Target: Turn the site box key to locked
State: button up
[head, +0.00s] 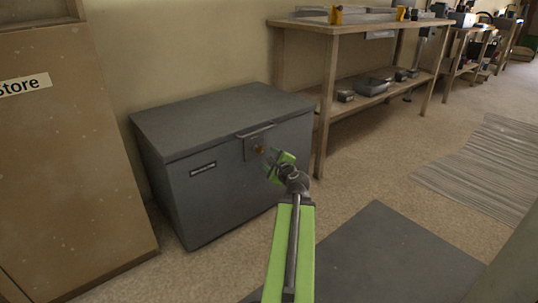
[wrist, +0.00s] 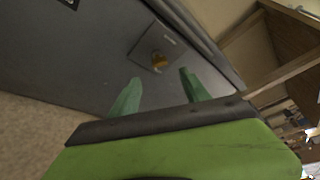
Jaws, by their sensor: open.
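The site box (head: 205,185) is a dark grey metal chest with a closed lid, standing against the wall at the left of centre in the head view. On its front is a lock plate with a small brass-coloured key (head: 258,149). In the wrist view the key (wrist: 158,61) sits on the lock plate (wrist: 150,48), beyond the fingertips. My gripper (wrist: 160,88) is open and empty, its two green fingers apart and pointing towards the key. The gripper does not appear to touch the key. I cannot tell which way the key is turned.
A wooden workbench (head: 331,80) with tools and trays stands right of the box. A brown panel marked "Store" (head: 70,150) stands at the left. A dark mat (head: 375,258) lies on the floor in front, and a ridged grey mat (head: 485,165) lies further right.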

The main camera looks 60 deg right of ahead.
jog(key=shift+s+a, duration=0.15)
jog(key=shift+s, duration=0.1)
jog(key=shift+w, duration=0.15)
jog(key=shift+c, duration=1.2)
jog(key=shift+w+a+n, duration=0.1)
jog(key=shift+a+n, duration=0.05)
jog(key=shift+n, duration=0.55)
jog(key=shift+c, duration=1.1)
jog(key=w+a+n+y, duration=0.1)
jog(key=n, duration=0.2)
jog(key=w+f+n+y, duration=0.1)
jog(key=n+y, duration=0.1)
jog(key=n, duration=0.2)
jog(key=w+a+n+t+y, duration=0.1)
jog(key=w+n, duration=0.1)
jog(key=n, duration=0.2)
jog(key=shift+a+f+y, duration=0.3)
jog(key=shift+c, duration=0.3)
jog(key=n+t+y+p, duration=0.1)
jog(key=n+y+p, duration=0.25)
jog(key=n, duration=0.75)
send_near(262, 149)
jog(key=b+x, duration=0.4)
jog(key=x, duration=0.7)
jog(key=shift+d+b, duration=0.15)
jog(key=shift+b, duration=0.2)
